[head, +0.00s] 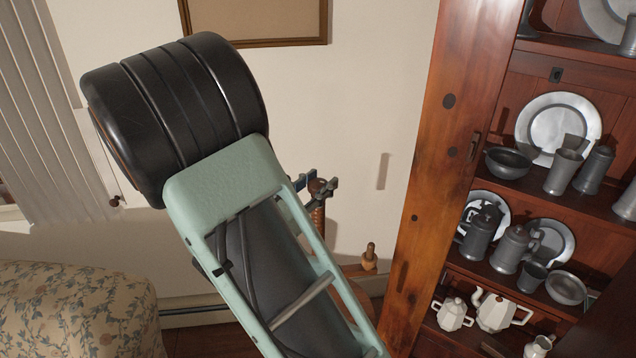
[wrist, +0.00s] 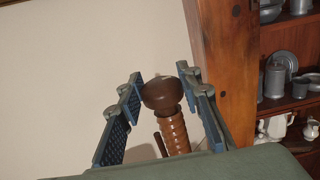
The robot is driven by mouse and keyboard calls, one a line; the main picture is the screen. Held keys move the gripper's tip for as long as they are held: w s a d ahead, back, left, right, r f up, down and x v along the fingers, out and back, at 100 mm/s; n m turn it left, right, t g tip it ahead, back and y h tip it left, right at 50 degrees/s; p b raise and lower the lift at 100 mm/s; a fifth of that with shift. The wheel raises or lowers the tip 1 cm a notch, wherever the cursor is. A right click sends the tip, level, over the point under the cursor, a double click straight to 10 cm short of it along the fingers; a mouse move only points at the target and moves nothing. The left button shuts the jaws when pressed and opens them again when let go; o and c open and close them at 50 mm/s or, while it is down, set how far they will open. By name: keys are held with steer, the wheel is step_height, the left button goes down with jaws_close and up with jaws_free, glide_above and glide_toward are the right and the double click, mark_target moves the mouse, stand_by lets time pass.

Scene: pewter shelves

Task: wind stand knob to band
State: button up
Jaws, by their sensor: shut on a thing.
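The stand's dark brown round knob (wrist: 162,94) tops a ridged, lighter brown wooden post (wrist: 174,132) in the wrist view. My gripper (wrist: 160,76) has its two blue pad fingers on either side of the knob and is shut on it. In the head view my gripper (head: 320,186) is beyond my arm, with the knob (head: 317,186) between its fingers. The ridged post (head: 318,216) shows below it. My arm hides much of the stand's lower part. I cannot make out the band clearly.
A tall wooden cabinet (head: 447,150) with pewter plates, mugs and white teapots stands close on the right. A small wooden peg (head: 369,256) rises low beside the stand. A floral sofa (head: 75,310) is at lower left. Plain wall lies behind.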

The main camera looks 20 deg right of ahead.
steer(key=shift+g, duration=0.3)
steer(key=o, duration=1.2)
steer(key=shift+a, duration=0.1)
steer(key=v, duration=1.2)
steer(key=shift+f, duration=0.1)
